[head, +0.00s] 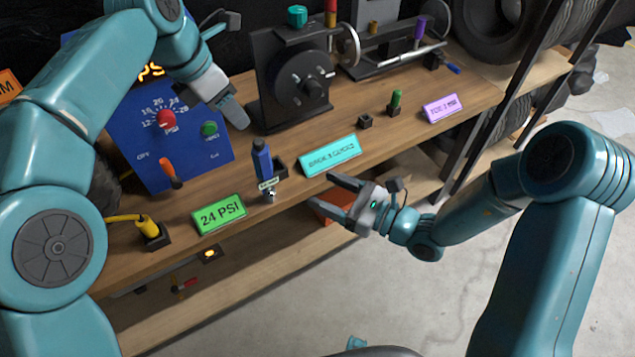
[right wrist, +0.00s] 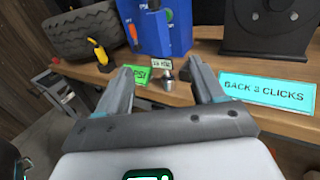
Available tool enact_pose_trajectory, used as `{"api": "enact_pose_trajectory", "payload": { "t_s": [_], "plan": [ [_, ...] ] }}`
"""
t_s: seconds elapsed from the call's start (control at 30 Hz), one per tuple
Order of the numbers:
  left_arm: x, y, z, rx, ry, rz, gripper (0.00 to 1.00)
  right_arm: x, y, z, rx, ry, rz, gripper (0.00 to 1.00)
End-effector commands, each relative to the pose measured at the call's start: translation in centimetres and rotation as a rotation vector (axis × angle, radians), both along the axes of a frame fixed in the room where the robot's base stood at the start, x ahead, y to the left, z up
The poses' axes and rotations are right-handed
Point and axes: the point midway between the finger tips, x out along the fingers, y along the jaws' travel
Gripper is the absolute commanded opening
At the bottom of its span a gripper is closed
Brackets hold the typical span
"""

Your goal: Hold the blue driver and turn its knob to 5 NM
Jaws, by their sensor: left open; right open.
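The blue driver (head: 262,160) stands upright in a dark holder on the wooden bench in the head view. A small pale label and a silver knob (head: 270,195) show at its front lower end; the label's text is too small to read there. In the right wrist view the silver knob (right wrist: 167,80) and label (right wrist: 161,64) show between the fingers. My right gripper (head: 322,190) is open and empty, in front of the bench edge, to the right of the driver and apart from it. My left gripper (head: 236,70) is above the bench by the blue panel, away from the driver.
A blue PSI panel (head: 140,130) with a red dial stands behind the driver. A green 24 PSI sign (head: 219,214) and a cyan sign (head: 330,156) flank the driver. A black disc stand (head: 270,75) is behind. A yellow tool (head: 145,225) stands at left. Floor in front is clear.

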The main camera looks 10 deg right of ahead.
Motion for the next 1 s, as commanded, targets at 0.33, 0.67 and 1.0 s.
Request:
{"api": "enact_pose_trajectory", "payload": {
  "t_s": [0.33, 0.67, 1.0],
  "plan": [
    [0.0, 0.0, 0.0, 0.000, 0.000, 0.000, 0.43, 4.0, 4.6, 0.1, 0.001, -0.003, 0.004, 0.68],
    [0.0, 0.0, 0.0, 0.000, 0.000, 0.000, 0.43, 8.7, 9.7, 0.0, 0.002, -0.002, 0.002, 0.68],
    [0.0, 0.0, 0.0, 0.000, 0.000, 0.000, 0.43, 10.8, 11.9, 0.0, 0.001, 0.000, 0.000, 0.68]
  ]
}}
